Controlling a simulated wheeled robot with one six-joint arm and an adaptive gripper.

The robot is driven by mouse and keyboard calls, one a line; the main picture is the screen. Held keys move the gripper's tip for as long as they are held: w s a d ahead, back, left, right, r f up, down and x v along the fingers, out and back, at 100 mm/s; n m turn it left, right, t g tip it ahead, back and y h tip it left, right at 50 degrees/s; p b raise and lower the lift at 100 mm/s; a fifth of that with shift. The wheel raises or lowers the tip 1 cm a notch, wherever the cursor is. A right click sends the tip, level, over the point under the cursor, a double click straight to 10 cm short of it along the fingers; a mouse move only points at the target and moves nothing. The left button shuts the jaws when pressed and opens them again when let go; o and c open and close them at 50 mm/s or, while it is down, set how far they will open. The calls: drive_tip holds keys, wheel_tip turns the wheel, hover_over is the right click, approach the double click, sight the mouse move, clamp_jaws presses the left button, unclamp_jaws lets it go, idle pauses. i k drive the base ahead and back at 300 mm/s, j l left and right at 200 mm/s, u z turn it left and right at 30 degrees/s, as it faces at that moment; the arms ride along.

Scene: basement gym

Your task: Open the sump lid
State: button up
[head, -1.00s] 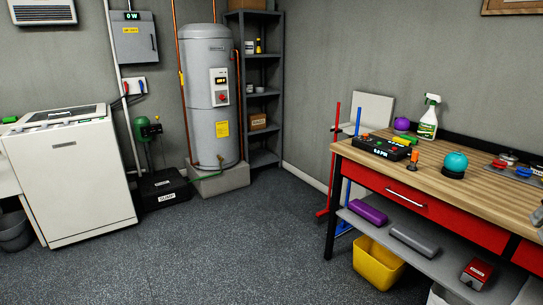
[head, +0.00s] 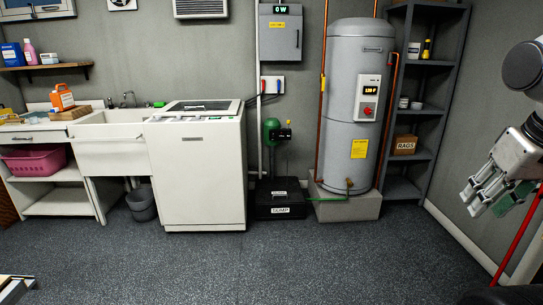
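The sump (head: 266,209) is a low black box on the floor in the head view, between the white washing machine and the water heater's plinth. Its front has a white label reading SUMP. Its black lid (head: 265,187) looks shut and has a small pale label. My gripper (head: 490,205) is at the right edge, raised and well away from the sump. Its pale fingers point down and left, with a greenish piece beside them. I cannot tell whether it is open or holds anything.
The white washing machine (head: 204,180) stands close left of the sump. The grey water heater (head: 357,110) stands on a concrete plinth (head: 345,207) to the right, with a green hose (head: 325,199). A green pump (head: 271,132) is above the sump. The floor (head: 250,265) in front is clear.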

sight(291, 195)
drive_tip(key=i+u, duration=0.15)
drive_tip(key=i, duration=0.55)
drive_tip(key=i+u, duration=0.1)
drive_tip(key=i, duration=0.6)
drive_tip(key=i+l+u, duration=0.15)
drive_tip(key=i, duration=0.6)
drive_tip(key=i+j, duration=0.15)
drive_tip(key=i, duration=0.25)
drive_tip(key=i+j, duration=0.1)
drive_tip(key=i, duration=0.3)
drive_tip(key=i+j, duration=0.15)
drive_tip(key=i, duration=0.25)
drive_tip(key=i+j+z, duration=0.3)
drive_tip(key=i+j, duration=0.35)
drive_tip(key=j, duration=0.1)
